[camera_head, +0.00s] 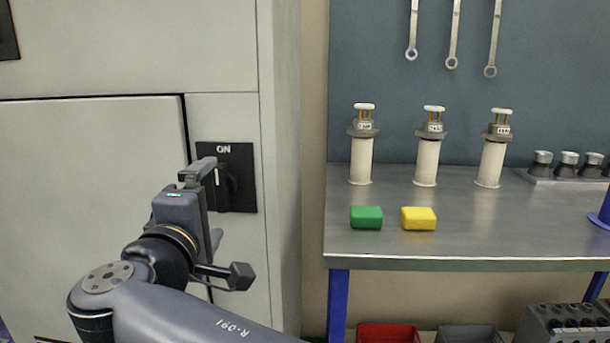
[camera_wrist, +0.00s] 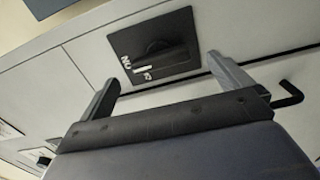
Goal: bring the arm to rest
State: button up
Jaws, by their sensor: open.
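My gripper (camera_head: 212,203) is raised in front of the grey cabinet, left of the workbench. In the wrist view my gripper (camera_wrist: 165,82) has its two fingers wide apart with nothing between them. Beyond the fingers is a black switch plate (camera_head: 241,157) with a rotary knob and the word ON. The plate also shows in the wrist view (camera_wrist: 180,67). In the head view the gripper overlaps the plate's left part. I cannot tell whether a finger touches the knob.
The cabinet (camera_head: 90,180) stands close behind my gripper. On the workbench (camera_head: 480,240) are a green block (camera_head: 366,217), a yellow block (camera_head: 418,218) and three white cylinders (camera_head: 426,160) with capped tops. Wrenches (camera_head: 453,40) hang above. A red bin (camera_head: 388,335) sits below.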

aim_at(219, 190)
jog(key=s+p, duration=0.1)
jog(key=s, duration=0.6)
jog(key=w, duration=0.3)
jog(key=w+b, duration=0.1)
jog(key=w, duration=0.3)
jog(key=w+b, duration=0.1)
jog(key=w, duration=0.3)
jog(key=shift+w+d, duration=0.15)
jog(key=shift+d, duration=0.1)
jog(key=shift+w+a+r+p, duration=0.1)
jog(key=shift+r+p, duration=0.2)
jog(key=shift+p, duration=0.4)
jog(key=shift+n+p, duration=0.45)
jog(key=shift+n, duration=0.15)
jog(key=n+p, duration=0.3)
jog(key=p, duration=0.2)
jog(key=shift+n, duration=0.3)
jog(key=n+p, duration=0.3)
jog(key=p, duration=0.3)
jog(key=shift+n, duration=0.4)
jog(key=n+p, duration=0.6)
jog(key=p, duration=0.3)
jog(key=n+p, duration=0.3)
jog(key=p, duration=0.1)
jog(key=shift+f, duration=0.1)
jog(key=shift+p, duration=0.3)
